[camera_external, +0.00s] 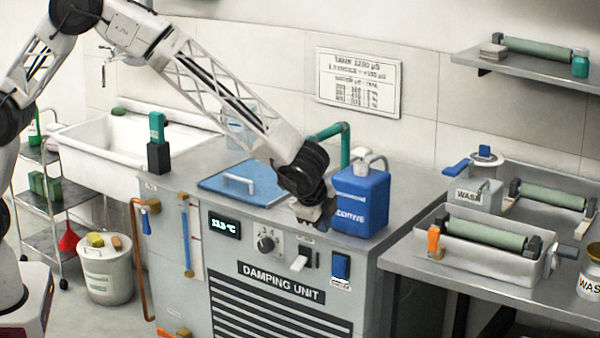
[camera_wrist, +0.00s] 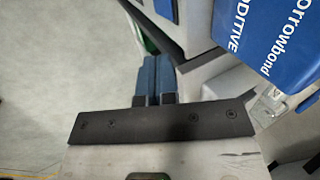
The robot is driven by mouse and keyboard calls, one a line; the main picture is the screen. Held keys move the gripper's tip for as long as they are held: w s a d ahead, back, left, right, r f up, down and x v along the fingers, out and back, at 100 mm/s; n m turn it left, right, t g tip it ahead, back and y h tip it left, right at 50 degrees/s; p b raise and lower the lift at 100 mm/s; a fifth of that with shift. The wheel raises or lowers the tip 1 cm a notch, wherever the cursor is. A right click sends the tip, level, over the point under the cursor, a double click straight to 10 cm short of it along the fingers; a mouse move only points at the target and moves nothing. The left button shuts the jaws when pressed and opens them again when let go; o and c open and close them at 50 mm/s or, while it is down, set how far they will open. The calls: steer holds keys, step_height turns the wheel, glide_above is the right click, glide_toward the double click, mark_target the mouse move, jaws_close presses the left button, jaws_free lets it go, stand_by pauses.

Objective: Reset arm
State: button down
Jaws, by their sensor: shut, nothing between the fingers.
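My gripper (camera_external: 319,213) is over the front part of the damping unit (camera_external: 165,215), just left of a blue jug (camera_external: 360,203). In the wrist view its two blue-grey fingers (camera_wrist: 156,75) lie side by side, shut with nothing between them. The jug fills the upper right of the wrist view (camera_wrist: 235,65), close beside my gripper. I cannot tell from these views whether the two touch. My arm reaches in from the upper left, bent downward at the wrist.
A blue lid (camera_external: 225,184) with a handle is left of my gripper, and a green pipe (camera_external: 345,145) rises behind. A roller tray (camera_external: 480,262) stands on the right bench. Open air lies above the unit.

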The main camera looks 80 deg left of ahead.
steer(key=shift+r, duration=0.1)
stand_by(0.3)
steer(key=s+a+r+n, duration=0.25)
steer(key=s+r, duration=0.35)
steer(key=s, duration=0.3)
steer(key=s+a+r+n+h, duration=0.1)
steer(key=s+a+r, duration=0.3)
steer(key=s+r, duration=0.4)
steer(key=s+a+r+n, duration=0.1)
steer(key=s+a+r, duration=0.3)
steer(key=s, duration=0.6)
steer(key=s+r+n+h, duration=0.1)
steer(key=s+n, duration=0.1)
steer(key=s, duration=1.4)
steer(key=s+a+r+n+g+h, duration=0.1)
steer(key=s+n, duration=0.1)
steer(key=s, duration=1.5)
steer(key=shift+h, duration=0.4)
steer(key=shift+a, duration=0.1)
